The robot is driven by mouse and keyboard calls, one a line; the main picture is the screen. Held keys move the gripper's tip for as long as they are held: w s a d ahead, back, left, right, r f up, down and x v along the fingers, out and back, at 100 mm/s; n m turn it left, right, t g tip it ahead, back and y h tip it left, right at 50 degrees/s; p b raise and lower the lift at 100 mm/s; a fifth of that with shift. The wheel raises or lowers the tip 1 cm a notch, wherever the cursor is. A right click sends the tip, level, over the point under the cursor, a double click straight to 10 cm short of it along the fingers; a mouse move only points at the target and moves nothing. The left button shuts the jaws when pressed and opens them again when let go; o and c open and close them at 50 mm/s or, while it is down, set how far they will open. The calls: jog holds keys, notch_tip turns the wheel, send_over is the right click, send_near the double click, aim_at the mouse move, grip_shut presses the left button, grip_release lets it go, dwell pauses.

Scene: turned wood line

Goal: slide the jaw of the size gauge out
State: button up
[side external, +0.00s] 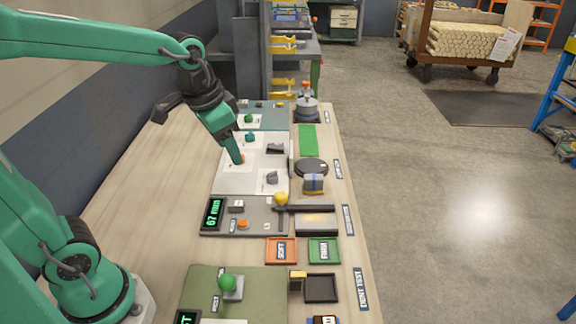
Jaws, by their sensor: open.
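The size gauge seems to be the grey panel (265,226) near the middle of the bench. It carries a dark display (213,214) with green digits, an orange button (243,224) and a yellow knob (281,198) at its far right. The knob seems to belong to the gauge's jaw, next to a dark bar (310,208); how far out the jaw stands is unclear. My gripper (237,158) is open and points down over the white board beyond the gauge. It is apart from the yellow knob, farther back and to its left. The gap between its fingers is hard to see.
The white board (222,181) holds small grey parts. A blue-and-tan block (314,184) and dark round disc (312,167) stand right of it. Orange (267,251) and green (339,251) trays lie in front of the gauge. Bare wood (150,210) is free at left.

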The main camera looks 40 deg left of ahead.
jog(key=w+f+m+g, duration=0.2)
jog(key=w+f, duration=0.2)
jog(key=w, duration=0.3)
jog(key=m+g, duration=0.1)
jog(key=m, duration=0.1)
send_over(281, 194)
notch_tip(281, 194, down, 8)
jog(key=shift+d+f, duration=0.1)
jog(key=shift+f, duration=3.8)
grip_shut()
